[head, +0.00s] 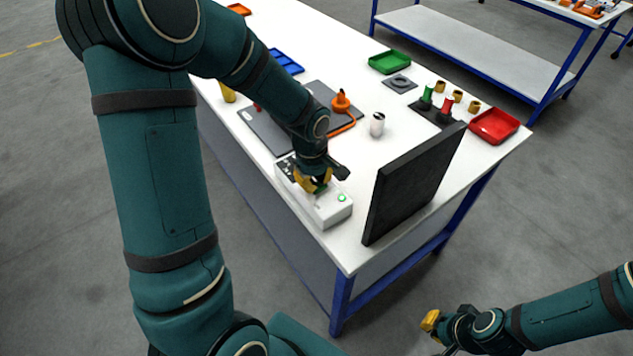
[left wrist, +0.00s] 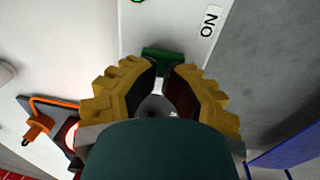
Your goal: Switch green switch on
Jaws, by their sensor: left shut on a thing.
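The green switch (left wrist: 163,62) is on a white box (head: 326,210) at the table's near edge. In the left wrist view its green handle sits between the yellow fingers of my left gripper (left wrist: 160,88), which is shut on it. "ON" is printed on the box beside the switch. In the head view my left gripper (head: 314,183) hides most of the switch. A green ring light (head: 341,198) shows on the box. My right gripper (head: 437,330) is off the table at the lower right, and its finger gap is unclear.
A black upright panel (head: 414,183) stands close to the right of the box. A white cylinder (head: 377,124), an orange tool (head: 341,102), a green tray (head: 389,62) and a red tray (head: 494,126) are farther back. Bare tabletop lies between.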

